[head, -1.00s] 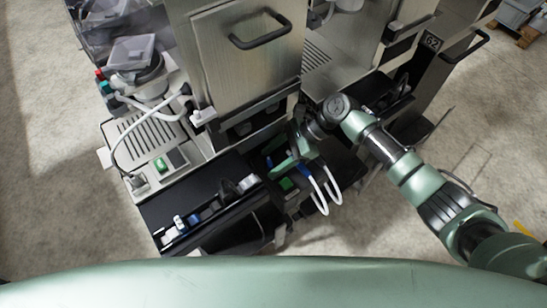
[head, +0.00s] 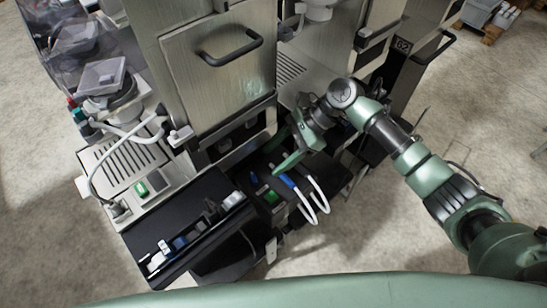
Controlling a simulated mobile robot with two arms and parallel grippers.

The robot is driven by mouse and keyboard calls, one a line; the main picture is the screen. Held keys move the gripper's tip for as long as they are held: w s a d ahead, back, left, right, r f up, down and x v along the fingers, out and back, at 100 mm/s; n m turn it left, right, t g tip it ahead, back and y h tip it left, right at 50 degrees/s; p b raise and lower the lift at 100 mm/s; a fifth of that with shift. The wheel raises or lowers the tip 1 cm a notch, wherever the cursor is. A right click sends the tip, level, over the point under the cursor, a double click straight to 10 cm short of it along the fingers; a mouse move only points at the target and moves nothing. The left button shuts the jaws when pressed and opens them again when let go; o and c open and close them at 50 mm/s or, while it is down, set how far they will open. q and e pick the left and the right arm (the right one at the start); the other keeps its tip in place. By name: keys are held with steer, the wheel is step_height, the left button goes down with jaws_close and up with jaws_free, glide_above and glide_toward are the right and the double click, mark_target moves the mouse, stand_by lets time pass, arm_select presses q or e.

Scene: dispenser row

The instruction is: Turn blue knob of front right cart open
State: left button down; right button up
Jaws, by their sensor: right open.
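The front right cart (head: 305,165) is a dark unit below the metal cabinet. On it a blue part (head: 288,181) sits at the start of two white curved hoses. A second small blue part (head: 254,178) shows to its left, and a green part (head: 271,197) lies between and below them. I cannot tell for sure which blue part is the knob. My right gripper (head: 284,163) is open over this cart, its green finger reaching down left between the two blue parts. Contact cannot be made out. My left gripper is not in view.
A metal cabinet with a black handle (head: 230,50) rises behind. At left stand a drip tray (head: 125,163) and a black bin (head: 185,225) with small items. White hoses (head: 318,195) curve close to my gripper. Free floor lies at right.

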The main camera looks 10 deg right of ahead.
mark_target(253, 179)
steer(key=c, duration=0.8)
steer(key=shift+d+n, duration=0.25)
steer(key=shift+n, duration=0.55)
jaws_close()
steer(key=n, duration=0.1)
steer(key=n+t+h+p, duration=0.1)
steer(key=n, duration=0.1)
steer(key=d+n+t, duration=0.1)
steer(key=shift+s+d+n, duration=0.1)
steer(key=shift+s+n, duration=0.15)
steer(key=shift+n, duration=0.05)
steer(key=n+t, duration=0.1)
steer(key=n, duration=0.2)
steer(key=s+r+n+t+p, duration=0.1)
steer(key=n, duration=0.3)
steer(key=s+r+n+h+p, duration=0.1)
steer(key=n, duration=0.3)
steer(key=shift+s+d+r+t, duration=0.15)
steer(key=shift+d+t, duration=0.25)
steer(key=a+f, duration=0.2)
steer(key=w+a+f+n+p, duration=0.1)
steer(key=f, duration=0.2)
steer(key=w+a+f+n, duration=0.1)
steer(key=a+f, duration=0.1)
steer(key=shift+a+f+t, duration=0.25)
steer(key=shift+a+t, duration=0.05)
steer(key=shift+a, duration=0.05)
steer(key=shift+d, duration=0.1)
